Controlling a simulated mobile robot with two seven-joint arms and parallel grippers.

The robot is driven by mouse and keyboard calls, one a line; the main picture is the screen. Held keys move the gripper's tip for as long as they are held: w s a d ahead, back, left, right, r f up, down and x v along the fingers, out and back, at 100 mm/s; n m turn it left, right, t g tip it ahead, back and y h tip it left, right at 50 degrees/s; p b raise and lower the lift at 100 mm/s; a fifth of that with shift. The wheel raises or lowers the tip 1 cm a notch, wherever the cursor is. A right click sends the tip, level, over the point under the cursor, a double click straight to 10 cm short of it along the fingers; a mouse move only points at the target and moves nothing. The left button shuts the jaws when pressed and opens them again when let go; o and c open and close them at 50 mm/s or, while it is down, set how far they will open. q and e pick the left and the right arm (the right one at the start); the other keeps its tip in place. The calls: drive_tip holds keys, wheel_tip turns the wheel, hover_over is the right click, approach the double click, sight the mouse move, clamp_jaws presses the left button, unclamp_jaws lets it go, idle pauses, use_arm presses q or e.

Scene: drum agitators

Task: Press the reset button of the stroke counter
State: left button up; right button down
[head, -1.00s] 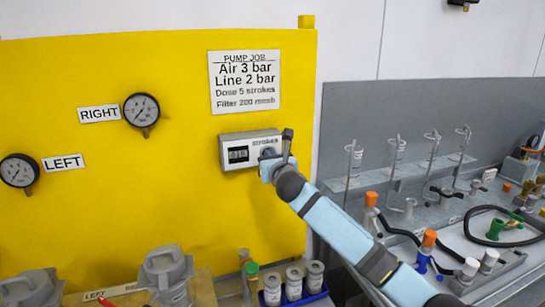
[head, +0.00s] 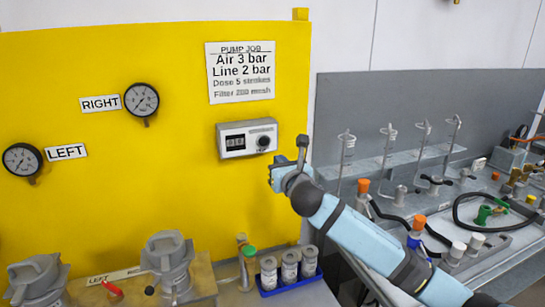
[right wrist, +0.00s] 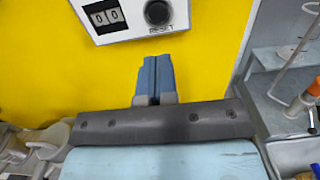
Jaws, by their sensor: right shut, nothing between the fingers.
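The stroke counter (head: 247,138) is a light grey box on the yellow panel. The round dark reset button (right wrist: 158,12) sits to the right of the display, above the word RESET, and also shows in the head view (head: 263,141). My right gripper (right wrist: 155,62) is shut and empty, its blue fingers pointing at the panel just below the counter, apart from the button. In the head view the right gripper (head: 273,177) is below and right of the counter. My left gripper is not in view.
Two gauges, RIGHT (head: 141,99) and LEFT (head: 22,160), hang on the panel. A PUMP JOB sign (head: 240,72) is above the counter. Grey pump parts (head: 167,262) and a blue tray (head: 291,284) of jars stand below. A bench with hoses and stands is at right.

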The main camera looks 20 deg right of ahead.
drive_tip(key=s, duration=0.3)
drive_tip(key=shift+r, duration=0.1)
drive_tip(key=shift+a, duration=0.1)
idle(0.3)
